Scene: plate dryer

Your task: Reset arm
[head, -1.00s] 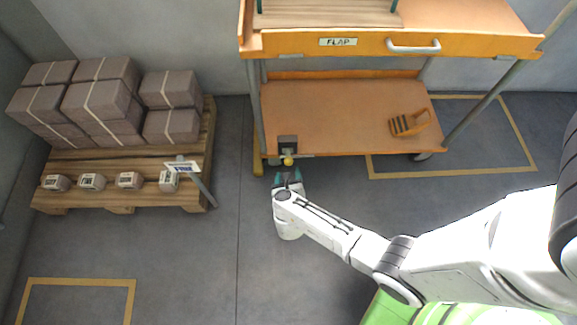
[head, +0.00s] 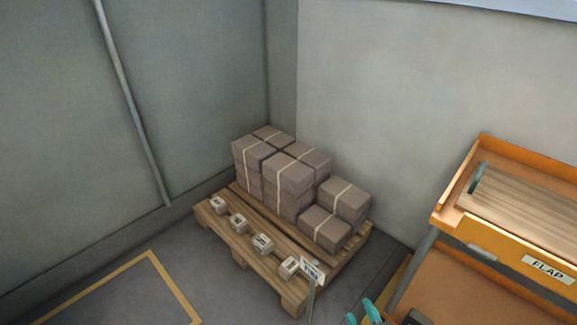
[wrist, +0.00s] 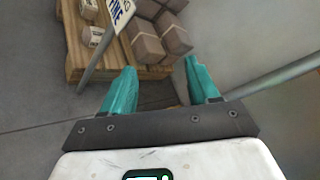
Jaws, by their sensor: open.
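My gripper (head: 364,314) shows only as teal fingertips at the bottom edge of the head view, just left of the orange cart. In the wrist view my gripper (wrist: 160,90) has its two teal fingers apart with nothing between them. Beyond the fingers lie floor, a pallet and wrapped blocks. The rest of my arm is out of the head view.
A wooden pallet (head: 240,246) holds stacked, strapped brown blocks (head: 288,174) and a row of small labelled blocks (head: 262,243). A signpost (head: 312,272) stands at its front corner. The orange cart (head: 510,255) labelled FLAP is at right. Floor at left is clear.

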